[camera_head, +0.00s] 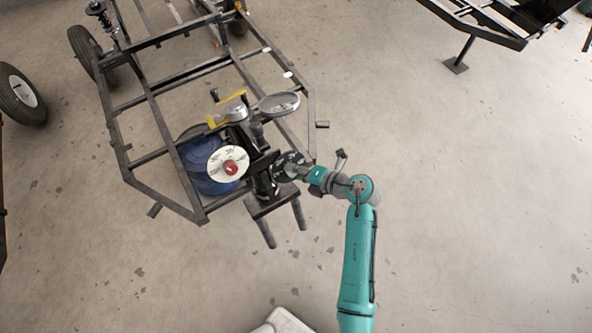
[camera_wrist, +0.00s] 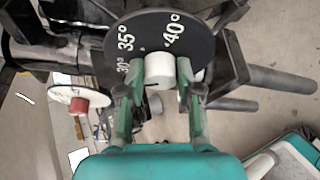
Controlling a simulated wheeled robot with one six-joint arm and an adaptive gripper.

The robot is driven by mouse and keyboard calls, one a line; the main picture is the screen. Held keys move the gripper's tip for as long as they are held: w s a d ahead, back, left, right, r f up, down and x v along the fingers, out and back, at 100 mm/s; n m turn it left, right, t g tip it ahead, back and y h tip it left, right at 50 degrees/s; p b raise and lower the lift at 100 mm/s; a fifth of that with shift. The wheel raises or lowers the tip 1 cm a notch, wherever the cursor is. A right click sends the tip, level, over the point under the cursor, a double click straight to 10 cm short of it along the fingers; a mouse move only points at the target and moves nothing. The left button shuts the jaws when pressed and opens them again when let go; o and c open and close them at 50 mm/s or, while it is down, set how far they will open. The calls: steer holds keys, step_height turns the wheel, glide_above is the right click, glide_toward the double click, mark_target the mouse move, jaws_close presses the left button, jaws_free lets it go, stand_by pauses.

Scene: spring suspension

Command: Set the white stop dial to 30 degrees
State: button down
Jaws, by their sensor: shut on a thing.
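A black dial (camera_wrist: 190,48) with white marks 30°, 35° and 40° faces me in the wrist view. A white round knob (camera_wrist: 159,69) sticks out of its middle. My gripper (camera_wrist: 160,80) is shut on this knob, one finger on each side. The 40° mark is at the upper right, 35° at the upper left and 30° at the left. In the head view the black dial (camera_head: 289,166) is small, with my gripper (camera_head: 301,171) against it. A pale disc (camera_head: 217,169) with a red knob (camera_head: 230,168) faces another way; it also shows edge-on in the wrist view (camera_wrist: 66,93).
The dials sit on a rig at the corner of a dark metal frame (camera_head: 187,73). Two dark bars (camera_head: 266,233) stick out of the rig near my gripper. A ring-shaped part (camera_head: 279,104) is above.

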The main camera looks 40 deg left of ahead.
steer(key=c, duration=0.8)
jaws_free()
steer(key=shift+o, duration=0.2)
steer(key=v, duration=1.2)
steer(key=shift+s, duration=0.1)
